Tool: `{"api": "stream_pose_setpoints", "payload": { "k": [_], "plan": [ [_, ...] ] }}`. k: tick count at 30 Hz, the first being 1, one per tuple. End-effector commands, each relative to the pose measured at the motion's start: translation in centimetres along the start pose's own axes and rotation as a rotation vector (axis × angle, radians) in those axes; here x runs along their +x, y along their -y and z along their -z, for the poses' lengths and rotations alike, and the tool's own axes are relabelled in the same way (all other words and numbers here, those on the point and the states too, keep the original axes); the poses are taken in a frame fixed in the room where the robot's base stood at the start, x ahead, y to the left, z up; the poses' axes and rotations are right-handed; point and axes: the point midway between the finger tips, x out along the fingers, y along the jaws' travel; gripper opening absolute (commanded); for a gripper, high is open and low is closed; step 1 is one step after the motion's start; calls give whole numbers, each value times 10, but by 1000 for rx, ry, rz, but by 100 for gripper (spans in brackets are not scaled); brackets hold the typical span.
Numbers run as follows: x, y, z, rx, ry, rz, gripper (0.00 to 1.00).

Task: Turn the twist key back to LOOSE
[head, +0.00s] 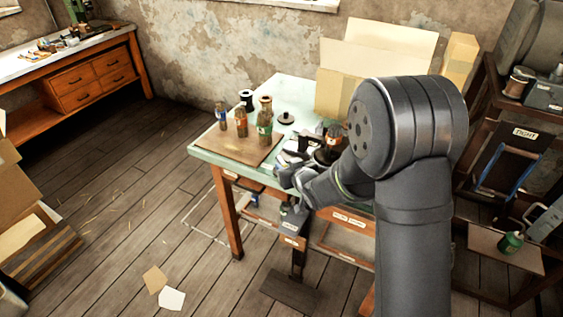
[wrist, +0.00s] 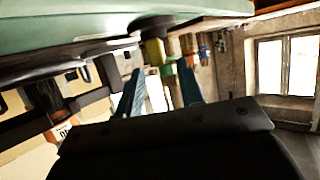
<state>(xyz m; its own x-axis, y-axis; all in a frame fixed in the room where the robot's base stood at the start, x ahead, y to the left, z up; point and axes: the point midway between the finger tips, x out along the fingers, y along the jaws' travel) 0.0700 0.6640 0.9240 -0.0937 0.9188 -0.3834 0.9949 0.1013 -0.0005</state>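My arm reaches from the right foreground to the near edge of the green-topped bench (head: 205,150). My gripper (head: 284,172) is at that edge, around the level of the bench top. In the wrist view its two blue-grey fingers (wrist: 163,90) stand apart with a clear gap, and I see nothing clamped between them. Beyond the gap show a yellowish piece (wrist: 153,52) and a green piece (wrist: 168,69), too blurred to name. I cannot make out the twist key for sure in either view, and my arm hides part of the bench. A TIGHT label (head: 525,134) shows on the right rack.
Several bottles (head: 241,121) stand on a brown board on the bench. Cardboard pieces (head: 378,50) stand behind. Labelled drawers (head: 293,241) hang beneath the bench. A dark rack (head: 520,100) stands at right. The floor left of the bench is mostly clear.

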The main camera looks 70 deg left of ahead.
Motion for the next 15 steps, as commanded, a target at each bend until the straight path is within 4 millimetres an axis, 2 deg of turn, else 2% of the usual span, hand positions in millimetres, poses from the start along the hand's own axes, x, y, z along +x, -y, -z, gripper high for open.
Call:
{"api": "stream_pose_setpoints", "payload": {
  "k": [1, 6, 15],
  "plan": [
    [10, 0, 0, 0, -1, 1, 35],
    [34, 0, 0, -1, 0, 0, 35],
    [49, 0, 0, 0, -1, 0, 35]
  ]
}}
